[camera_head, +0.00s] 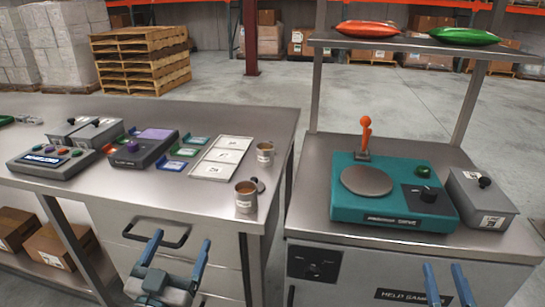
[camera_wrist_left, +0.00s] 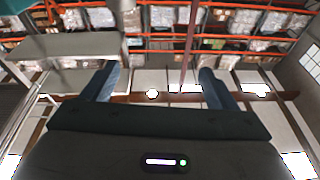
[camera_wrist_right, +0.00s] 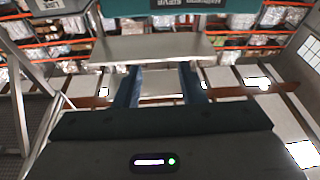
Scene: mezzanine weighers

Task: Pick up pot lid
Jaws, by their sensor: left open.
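No pot lid stands out clearly. A small dark round piece (camera_head: 259,184) beside the near metal cup (camera_head: 245,198) may be a lid, but it is too small to tell. Another metal cup (camera_head: 265,154) stands behind, on the same left steel table (camera_head: 215,198). Grey boxes with black knobs (camera_head: 485,200) stand on the right counter and at the left table's back left. My left gripper (camera_head: 179,243) is open and empty in front of the left table. My right gripper (camera_head: 446,270) is apart at the fingers and empty, in front of the right cabinet.
A teal scale (camera_head: 350,213) with a round grey plate and orange-topped lever sits on the right counter. A shelf (camera_head: 400,42) above holds red and green bags. A gap separates table and counter.

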